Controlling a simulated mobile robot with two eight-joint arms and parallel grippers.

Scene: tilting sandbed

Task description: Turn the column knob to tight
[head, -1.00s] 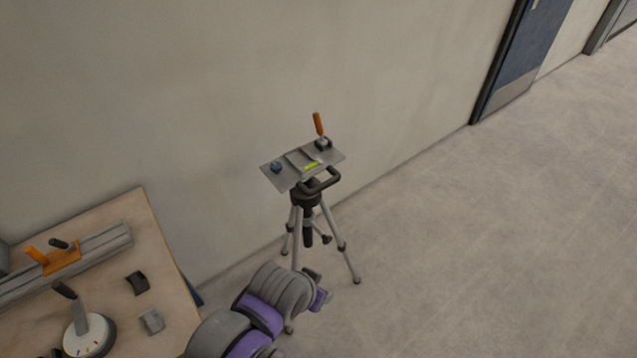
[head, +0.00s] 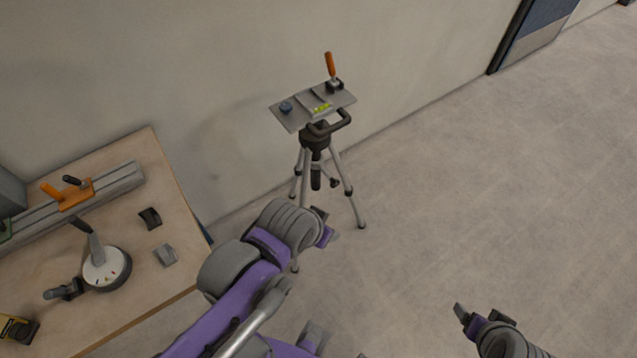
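The tripod (head: 316,140) stands on the floor near the wall, with silver legs and a black head. A small dark knob (head: 335,183) sticks out to the right of its centre column, between the legs. Which way the knob is set is too small to tell. My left gripper (head: 328,227) is in front of the tripod's legs in the picture, lower than the knob and apart from it. Its fingers are seen from behind and partly hidden. My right gripper (head: 466,317) is at the lower right over bare floor, far from the tripod; its finger gap is unclear.
A wooden workbench (head: 140,320) with tools stands at the left. The floor (head: 480,190) to the right is clear.

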